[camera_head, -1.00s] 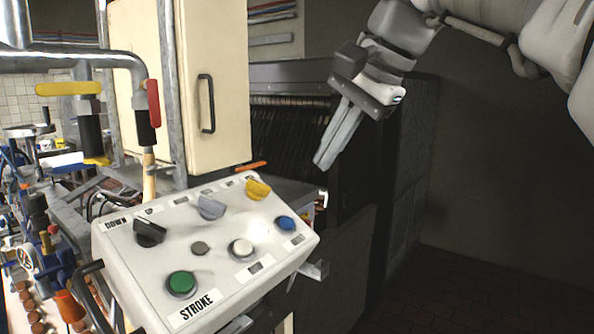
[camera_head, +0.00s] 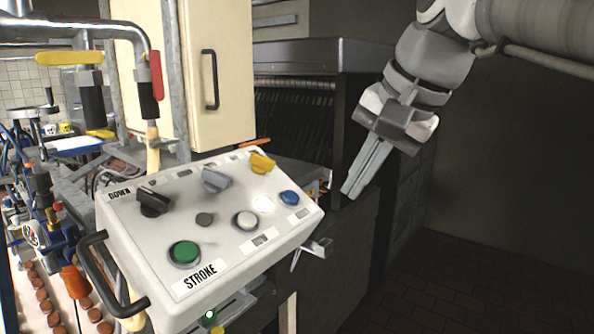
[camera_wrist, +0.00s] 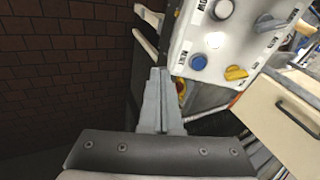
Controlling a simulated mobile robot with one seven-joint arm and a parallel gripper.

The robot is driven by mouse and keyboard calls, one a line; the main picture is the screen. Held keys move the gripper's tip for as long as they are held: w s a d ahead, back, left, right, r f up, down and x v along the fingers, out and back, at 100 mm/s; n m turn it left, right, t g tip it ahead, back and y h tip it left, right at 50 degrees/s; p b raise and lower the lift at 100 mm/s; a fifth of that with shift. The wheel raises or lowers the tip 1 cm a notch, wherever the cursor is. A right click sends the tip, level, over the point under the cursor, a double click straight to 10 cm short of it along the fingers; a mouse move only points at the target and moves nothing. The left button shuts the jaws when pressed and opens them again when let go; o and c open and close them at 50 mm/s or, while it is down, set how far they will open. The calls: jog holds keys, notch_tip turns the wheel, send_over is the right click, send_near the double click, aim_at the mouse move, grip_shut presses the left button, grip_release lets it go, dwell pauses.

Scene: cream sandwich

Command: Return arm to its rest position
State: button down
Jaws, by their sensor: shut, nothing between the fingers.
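My gripper (camera_head: 352,192) is shut and empty, to the right of the white control box (camera_head: 222,268) in the head view. Its fingers point down and to the left, apart from the box, in front of the dark machine. In the wrist view the closed fingers of my gripper (camera_wrist: 160,75) show side by side, with the control box (camera_wrist: 213,38) beyond them to the upper right. My arm comes in from the upper right of the head view.
The box carries a green button (camera_head: 185,253), a blue button (camera_head: 289,198) and a yellow knob (camera_head: 262,163). A cream cabinet (camera_head: 215,120) stands behind it. A dark machine (camera_head: 370,60) stands behind my gripper. Floor space at the lower right (camera_head: 450,300) is clear.

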jog(key=s+d+f+n+h+b, duration=0.1)
jog(key=s+f, duration=0.3)
jog(key=f, duration=0.4)
jog(key=s+d+f+n+h+b, duration=0.1)
jog(key=s+d+f+n, duration=0.1)
jog(key=f, duration=0.6)
jog(key=s+d+f+n+t+h+b, duration=0.1)
jog(key=s+d+f+n, duration=0.1)
jog(key=s+f, duration=0.4)
notch_tip(320, 180, down, 2)
jog(key=shift+d+f+n, duration=0.25)
jog(key=shift+d+n, duration=0.1)
jog(key=shift+n, duration=0.45)
